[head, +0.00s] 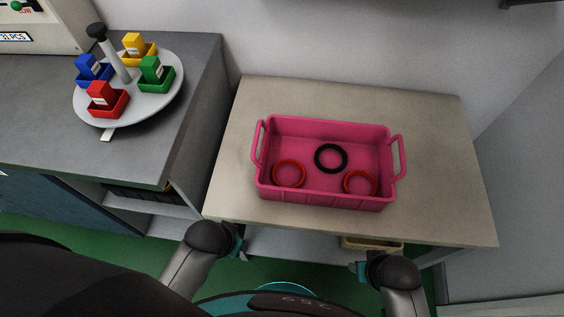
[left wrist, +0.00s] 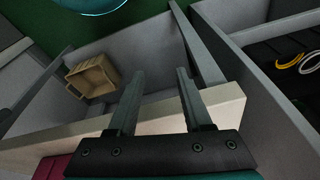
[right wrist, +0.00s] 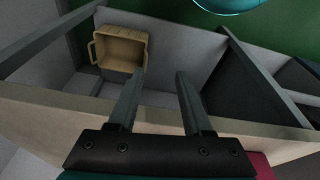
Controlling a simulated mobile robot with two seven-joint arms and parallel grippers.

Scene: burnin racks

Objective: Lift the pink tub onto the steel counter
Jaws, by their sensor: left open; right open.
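The pink tub (head: 322,198) stands upright on the beige tabletop (head: 440,130), with a loop handle at its left and right ends. Inside lie two red rings (head: 289,174) and one black ring (head: 331,158). My left gripper (head: 243,254) is open and empty at the table's front edge, left of the tub. My right gripper (head: 360,268) is open and empty just in front of the same edge. Their open fingers also show in the left wrist view (left wrist: 158,85) and the right wrist view (right wrist: 160,85). The grey steel counter (head: 150,150) is at the left.
On the counter stands a round carousel (head: 150,100) with red, blue, yellow and green small bins. A beige machine (head: 50,25) is behind it. A tan basket (right wrist: 122,50) sits on the shelf under the table. The counter's front part is clear.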

